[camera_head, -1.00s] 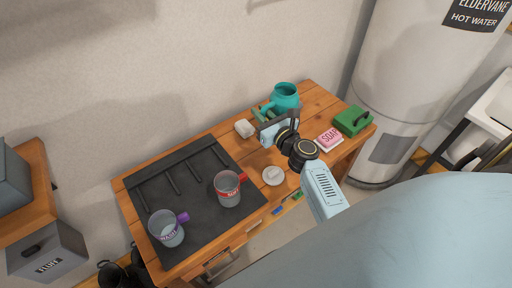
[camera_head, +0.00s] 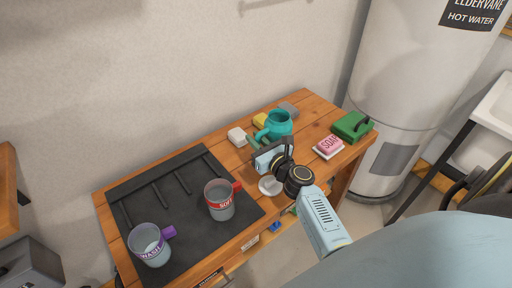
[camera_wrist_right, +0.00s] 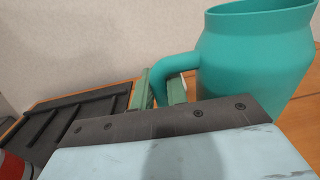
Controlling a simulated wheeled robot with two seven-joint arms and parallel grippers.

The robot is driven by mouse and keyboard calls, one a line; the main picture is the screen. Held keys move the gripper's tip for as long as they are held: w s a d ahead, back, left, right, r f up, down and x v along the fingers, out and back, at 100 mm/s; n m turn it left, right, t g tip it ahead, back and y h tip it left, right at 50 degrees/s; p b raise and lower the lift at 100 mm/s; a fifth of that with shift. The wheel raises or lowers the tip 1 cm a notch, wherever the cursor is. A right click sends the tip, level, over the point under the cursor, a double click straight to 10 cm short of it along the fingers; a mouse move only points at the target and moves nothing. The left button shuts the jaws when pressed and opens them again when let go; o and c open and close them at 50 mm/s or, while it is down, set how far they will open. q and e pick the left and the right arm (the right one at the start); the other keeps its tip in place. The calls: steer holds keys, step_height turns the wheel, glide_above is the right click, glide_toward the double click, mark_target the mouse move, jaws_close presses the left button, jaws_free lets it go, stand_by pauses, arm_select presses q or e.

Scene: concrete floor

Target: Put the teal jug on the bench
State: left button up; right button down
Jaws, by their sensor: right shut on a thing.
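The teal jug (camera_head: 279,124) is upright over the back of the wooden bench (camera_head: 312,108); I cannot tell whether its base touches the wood. My right gripper (camera_head: 256,141) is at the jug's left-front side, shut on its handle. In the right wrist view the jug (camera_wrist_right: 255,50) fills the upper right, and its curved handle runs down between the green fingers of the gripper (camera_wrist_right: 158,92). The jug's base is hidden there behind the gripper body. My left gripper is not in view.
A white block (camera_head: 237,137), a yellow block (camera_head: 260,121) and a grey block (camera_head: 289,109) lie near the jug. Pink soap (camera_head: 329,145) and a green box (camera_head: 352,126) stand right. A red-banded mug (camera_head: 220,203) and a purple-handled mug (camera_head: 149,246) stand on the dark mat (camera_head: 185,215).

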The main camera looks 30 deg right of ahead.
steer(key=shift+d+f, duration=0.3)
steer(key=shift+f, duration=0.3)
steer(key=shift+a, duration=0.1)
steer(key=shift+b, duration=0.3)
steer(key=c, duration=1.8)
jaws_free()
steer(key=shift+f, duration=0.3)
steer(key=shift+c, duration=0.2)
steer(key=o, duration=0.5)
steer(key=shift+c, duration=0.2)
steer(key=shift+r, duration=0.15)
steer(key=s, duration=1.2)
